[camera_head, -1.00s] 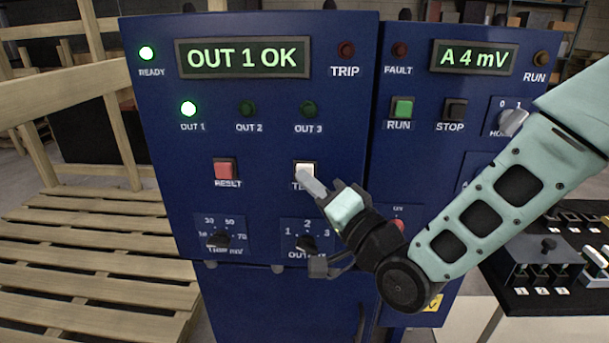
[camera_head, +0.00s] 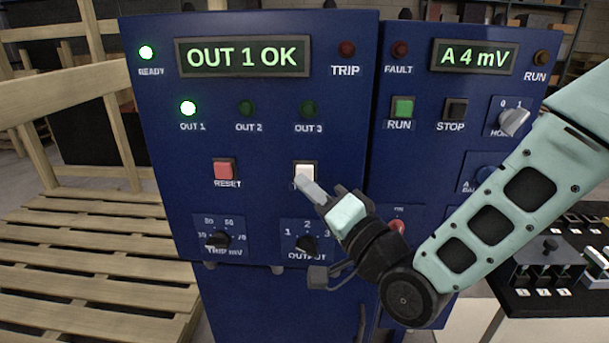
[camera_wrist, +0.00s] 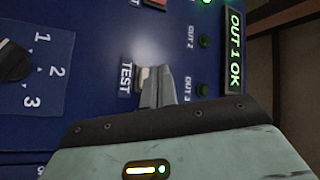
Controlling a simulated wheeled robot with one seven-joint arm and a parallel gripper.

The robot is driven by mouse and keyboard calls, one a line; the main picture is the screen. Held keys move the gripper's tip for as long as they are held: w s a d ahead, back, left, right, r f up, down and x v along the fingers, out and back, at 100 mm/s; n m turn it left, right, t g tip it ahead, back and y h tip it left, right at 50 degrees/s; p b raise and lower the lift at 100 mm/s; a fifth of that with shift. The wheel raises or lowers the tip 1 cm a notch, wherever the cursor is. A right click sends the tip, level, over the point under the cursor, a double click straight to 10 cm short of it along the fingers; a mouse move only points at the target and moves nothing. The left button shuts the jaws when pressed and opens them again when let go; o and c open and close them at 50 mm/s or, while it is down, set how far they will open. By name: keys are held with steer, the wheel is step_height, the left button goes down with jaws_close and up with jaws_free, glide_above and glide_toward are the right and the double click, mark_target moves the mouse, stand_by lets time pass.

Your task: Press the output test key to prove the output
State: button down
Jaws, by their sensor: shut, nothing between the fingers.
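The white TEST key (camera_head: 304,170) sits in a dark frame at the middle of the blue panel. My gripper (camera_head: 302,183) is shut and empty, its fingertips at the lower edge of the key in the head view. In the wrist view the fingertips (camera_wrist: 155,72) overlap the key (camera_wrist: 141,80) beside the TEST label; I cannot tell whether they touch it. The display (camera_head: 243,58) reads OUT 1 OK. The OUT 1 lamp (camera_head: 188,108) is lit green; OUT 2 (camera_head: 246,109) and OUT 3 (camera_head: 308,108) are dark. The output selector (camera_head: 307,243) is below the key.
The red RESET key (camera_head: 224,169) is left of TEST, above the trip mV knob (camera_head: 219,239). A second panel on the right has RUN (camera_head: 402,108) and STOP (camera_head: 455,110) keys. Wooden pallets (camera_head: 90,260) stand at left, a black bench (camera_head: 545,290) at right.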

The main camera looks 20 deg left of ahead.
steer(key=shift+s, duration=0.15)
steer(key=s, duration=0.2)
steer(key=s+d+b, duration=0.1)
steer(key=s, duration=0.1)
steer(key=shift+s+d, duration=0.1)
steer(key=shift+s, duration=0.25)
stand_by(0.5)
steer(key=s+d+f+n+g+h, duration=0.4)
steer(key=d+f+n+g+h, duration=0.2)
steer(key=d+f+h, duration=0.4)
steer(key=s+d+g+h, duration=0.2)
steer(key=s+d, duration=0.3)
steer(key=d, duration=0.3)
steer(key=s+d+n+g+h, duration=0.1)
steer(key=s+d+g+h, duration=0.2)
steer(key=s+d, duration=0.3)
steer(key=shift+d+r+n+h, duration=0.35)
steer(key=shift+d+h, duration=0.55)
steer(key=shift+d, duration=0.35)
